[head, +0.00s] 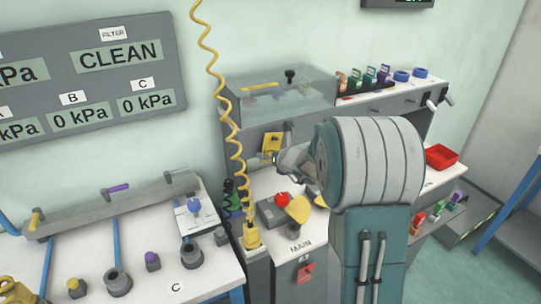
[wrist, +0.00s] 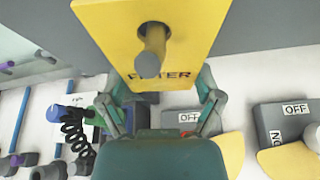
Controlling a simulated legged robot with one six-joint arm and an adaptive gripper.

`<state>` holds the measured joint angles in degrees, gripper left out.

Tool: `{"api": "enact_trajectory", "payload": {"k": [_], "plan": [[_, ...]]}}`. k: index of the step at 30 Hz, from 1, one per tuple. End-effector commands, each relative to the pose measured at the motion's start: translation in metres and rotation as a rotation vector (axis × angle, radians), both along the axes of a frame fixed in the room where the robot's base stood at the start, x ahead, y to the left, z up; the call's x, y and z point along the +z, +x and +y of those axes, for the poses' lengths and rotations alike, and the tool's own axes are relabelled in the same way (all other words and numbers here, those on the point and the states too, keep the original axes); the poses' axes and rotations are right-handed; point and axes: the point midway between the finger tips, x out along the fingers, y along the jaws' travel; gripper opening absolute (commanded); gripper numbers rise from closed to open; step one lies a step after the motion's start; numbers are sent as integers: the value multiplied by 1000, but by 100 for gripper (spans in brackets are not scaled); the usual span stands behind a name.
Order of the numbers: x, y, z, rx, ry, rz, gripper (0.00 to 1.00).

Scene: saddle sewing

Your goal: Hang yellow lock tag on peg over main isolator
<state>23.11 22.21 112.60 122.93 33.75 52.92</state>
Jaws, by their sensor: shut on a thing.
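The yellow lock tag (wrist: 195,25) fills the top of the wrist view, with lettering that looks like FILTER partly covered by a peg. The peg (wrist: 150,62) sticks out through the tag's hole towards the camera. My gripper (wrist: 163,90) is shut on the tag's lower edge. In the head view the tag (head: 271,141) is upright against the grey panel, with my gripper (head: 274,158) just below it. A grey box with a yellow handle (head: 299,208) and a red knob (head: 282,199) stands below, above a MAIN label (head: 301,247).
A coiled yellow cable (head: 236,150) hangs just left of my gripper. A clear-lidded case (head: 280,95) is above the panel. A red tag (head: 306,272) hangs below MAIN. A red tray (head: 441,157) is at the right. Grey OFF boxes (wrist: 290,122) lie below in the wrist view.

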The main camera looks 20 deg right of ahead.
Motion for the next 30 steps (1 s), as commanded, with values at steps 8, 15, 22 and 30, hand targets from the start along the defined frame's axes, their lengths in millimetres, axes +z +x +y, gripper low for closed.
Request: {"api": "enact_trajectory", "payload": {"k": [8,15,22,30], "plan": [[0,0,0,0,0,0,49],[0,0,0,0,0,0,100],[0,0,0,0,0,0,100],[7,-15,-3,-2,-2,-2,100]]}}
